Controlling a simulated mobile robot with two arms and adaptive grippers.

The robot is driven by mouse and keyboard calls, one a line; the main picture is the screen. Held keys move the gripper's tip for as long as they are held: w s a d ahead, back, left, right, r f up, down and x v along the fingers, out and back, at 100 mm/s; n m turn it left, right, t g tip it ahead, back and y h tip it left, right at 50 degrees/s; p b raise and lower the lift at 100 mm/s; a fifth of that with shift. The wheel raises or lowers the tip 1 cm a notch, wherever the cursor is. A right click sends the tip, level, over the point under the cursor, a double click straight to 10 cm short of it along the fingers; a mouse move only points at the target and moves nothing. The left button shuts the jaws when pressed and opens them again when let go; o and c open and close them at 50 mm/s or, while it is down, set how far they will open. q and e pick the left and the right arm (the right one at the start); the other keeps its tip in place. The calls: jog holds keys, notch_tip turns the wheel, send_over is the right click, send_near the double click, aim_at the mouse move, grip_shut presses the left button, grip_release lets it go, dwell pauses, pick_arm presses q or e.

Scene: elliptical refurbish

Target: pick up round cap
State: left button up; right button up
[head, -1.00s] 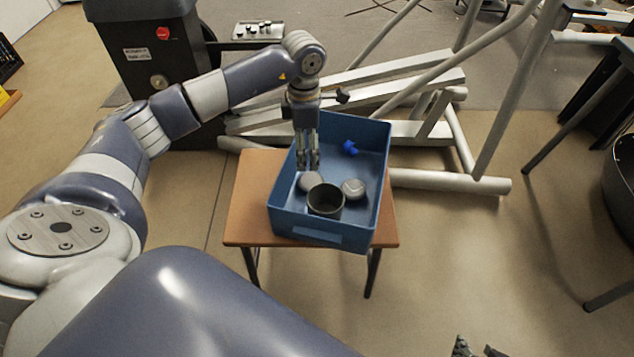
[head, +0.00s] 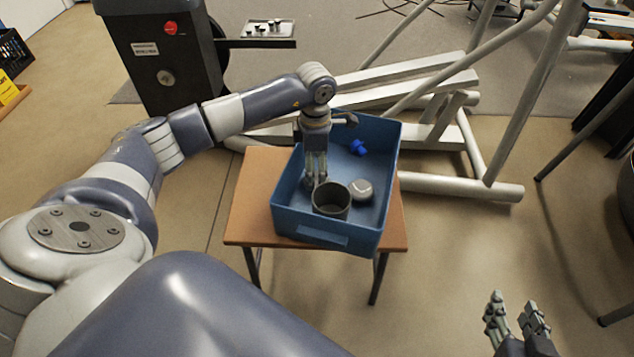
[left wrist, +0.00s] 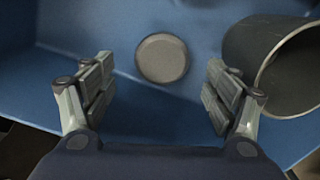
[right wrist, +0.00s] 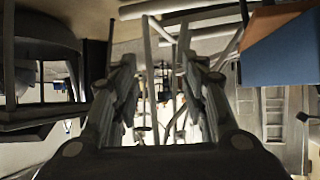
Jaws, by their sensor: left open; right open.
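A round grey cap (left wrist: 162,58) lies on the floor of the blue bin (head: 392,165). In the left wrist view it sits between and ahead of my open left fingers (left wrist: 160,95), not touched by them. In the head view my left gripper (head: 316,180) points down inside the bin and hides this cap. A second round cap (head: 362,189) lies to the right, beside a dark open cylinder (head: 331,211), which also shows at the right of the left wrist view (left wrist: 285,65). My right gripper (head: 516,312) is open and empty, low at the right, away from the table.
The bin stands on a small brown table (head: 250,210). A blue knobbed part (head: 358,148) lies at the bin's far end. Grey exercise machine tubes (head: 455,188) run behind and right of the table.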

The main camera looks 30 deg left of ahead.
aim_at(317, 180)
pick_arm(q)
jog(key=f, duration=0.2)
jog(key=f+b, duration=0.1)
jog(key=f, duration=0.1)
jog(key=shift+d+f, duration=0.2)
jog(key=shift+f, duration=0.15)
pick_arm(e)
jog(key=w+a+r+t+y, duration=0.1)
jog(key=w+r+t, duration=0.2)
jog(key=r, duration=0.3)
jog(key=shift+w+a+r+t, duration=0.15)
jog(key=shift+w+a+t, duration=0.1)
jog(key=shift+a+t, duration=0.2)
pick_arm(q)
jog(key=shift+c, duration=0.6)
jog(key=c, duration=0.9)
